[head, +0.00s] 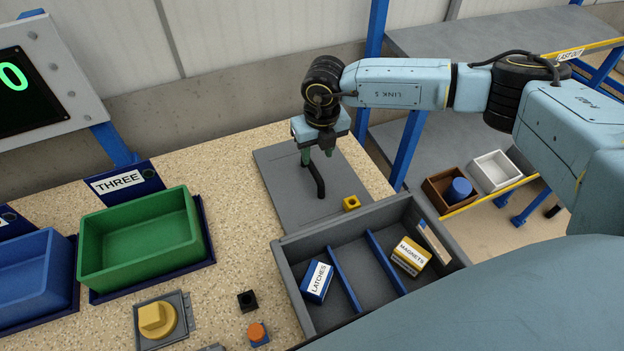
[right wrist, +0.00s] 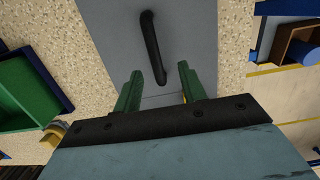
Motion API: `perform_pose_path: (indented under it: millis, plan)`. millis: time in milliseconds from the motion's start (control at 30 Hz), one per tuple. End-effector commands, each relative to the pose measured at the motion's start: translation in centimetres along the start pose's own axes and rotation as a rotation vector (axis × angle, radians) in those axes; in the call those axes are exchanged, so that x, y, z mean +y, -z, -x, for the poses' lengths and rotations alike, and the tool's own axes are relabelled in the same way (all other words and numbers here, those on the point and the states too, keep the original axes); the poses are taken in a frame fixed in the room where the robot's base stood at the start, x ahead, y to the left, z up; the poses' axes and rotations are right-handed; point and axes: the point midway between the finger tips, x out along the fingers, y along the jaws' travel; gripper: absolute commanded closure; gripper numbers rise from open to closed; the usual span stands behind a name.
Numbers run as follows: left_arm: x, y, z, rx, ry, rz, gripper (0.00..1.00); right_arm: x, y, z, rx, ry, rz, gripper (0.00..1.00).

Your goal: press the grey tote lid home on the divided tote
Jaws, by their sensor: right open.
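The grey tote lid (head: 285,195) lies flat on the speckled table, behind the divided tote (head: 293,283) and off it. A black bar handle (head: 320,182) stands on the lid. The tote is open on top, with blue dividers; a LATCHES box (head: 317,281) sits in its left compartment and a MAGNETS box (head: 410,256) in its right one. My right gripper (head: 317,156) is over the lid at the handle, open. In the right wrist view the handle's near end (right wrist: 160,78) shows between the green fingers; contact cannot be told. My left gripper is not in view.
A green bin (head: 140,240) and a blue bin (head: 30,278) stand at left. Shelving is at right.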

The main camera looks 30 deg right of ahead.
Motion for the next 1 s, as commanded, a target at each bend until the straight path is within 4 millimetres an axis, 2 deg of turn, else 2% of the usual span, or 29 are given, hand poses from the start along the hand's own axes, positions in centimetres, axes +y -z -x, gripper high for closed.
perform_pose_path:
  millis: [100, 267, 400, 567, 867, 1000]
  plan:
    - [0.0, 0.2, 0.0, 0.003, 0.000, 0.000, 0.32, 0.0, 0.0, -1.4, 0.000, -0.001, -0.001, 0.59]
    - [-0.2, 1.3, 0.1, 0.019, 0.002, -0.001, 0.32, 0.2, 0.0, -2.4, 0.001, 0.000, 0.000, 0.59]
    - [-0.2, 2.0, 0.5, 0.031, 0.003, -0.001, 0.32, 0.7, -0.2, -4.3, 0.001, 0.000, 0.002, 0.59]
    - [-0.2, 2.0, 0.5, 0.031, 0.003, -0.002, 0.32, 0.7, -0.2, -6.5, 0.000, 0.000, -0.001, 0.59]
    - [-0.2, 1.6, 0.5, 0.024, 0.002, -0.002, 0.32, 0.7, -0.3, -7.0, -0.002, 0.000, -0.001, 0.59]
    - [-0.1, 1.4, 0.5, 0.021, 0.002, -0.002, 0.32, 0.7, -0.3, -7.0, -0.002, 0.000, -0.001, 0.76]
